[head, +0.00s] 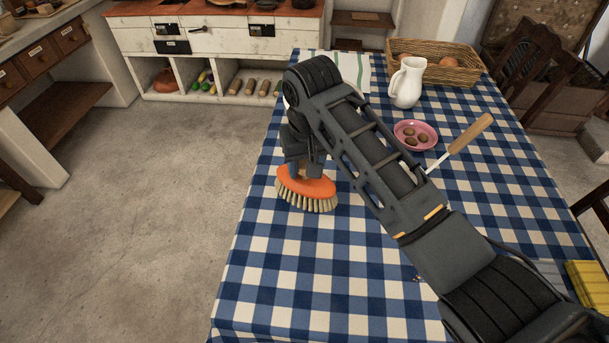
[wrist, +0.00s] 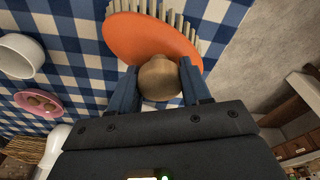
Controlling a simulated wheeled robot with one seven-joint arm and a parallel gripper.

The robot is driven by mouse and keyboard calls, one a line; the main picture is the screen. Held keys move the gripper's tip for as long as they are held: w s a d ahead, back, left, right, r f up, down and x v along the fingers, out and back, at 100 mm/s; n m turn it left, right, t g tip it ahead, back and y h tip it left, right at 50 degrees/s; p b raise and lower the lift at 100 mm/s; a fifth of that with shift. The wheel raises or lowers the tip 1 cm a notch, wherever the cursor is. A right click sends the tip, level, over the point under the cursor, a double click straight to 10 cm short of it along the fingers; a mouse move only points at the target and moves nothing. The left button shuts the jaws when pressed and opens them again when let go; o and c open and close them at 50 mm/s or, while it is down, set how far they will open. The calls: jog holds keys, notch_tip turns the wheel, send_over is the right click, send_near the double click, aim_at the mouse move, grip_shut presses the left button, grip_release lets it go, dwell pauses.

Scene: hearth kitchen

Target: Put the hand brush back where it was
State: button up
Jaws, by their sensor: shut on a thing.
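The hand brush (head: 308,187) has an orange oval body, pale bristles pointing down and a round wooden knob. It is over the left edge area of the checked tablecloth in the head view; I cannot tell if its bristles touch the cloth. My gripper (head: 304,168) is above it. In the wrist view my gripper (wrist: 158,82) has its two blue fingers on either side of the knob, shut on it. The brush (wrist: 145,40) fills the top middle there. My arm hides part of the table in the head view.
On the table (head: 270,300) are a pink plate (head: 427,142) with small brown items, a white jug (head: 407,82), a wicker basket (head: 450,72), a wooden-handled utensil (head: 472,132) and a yellow object (head: 588,282). A white cup or bowl (wrist: 20,55) stands near the brush. The front-left tabletop is clear.

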aim_at(303, 176)
jog(key=shift+a+f, duration=0.15)
jog(key=shift+a, duration=0.05)
jog(key=shift+f, duration=2)
jog(key=o, duration=1)
jog(key=shift+f, duration=0.1)
jog(key=r, duration=0.4)
jog(key=s+r, duration=0.1)
jog(key=r, duration=0.7)
jog(key=shift+s+d+r, duration=0.1)
jog(key=shift+s+d, duration=0.15)
jog(key=shift+s, duration=0.05)
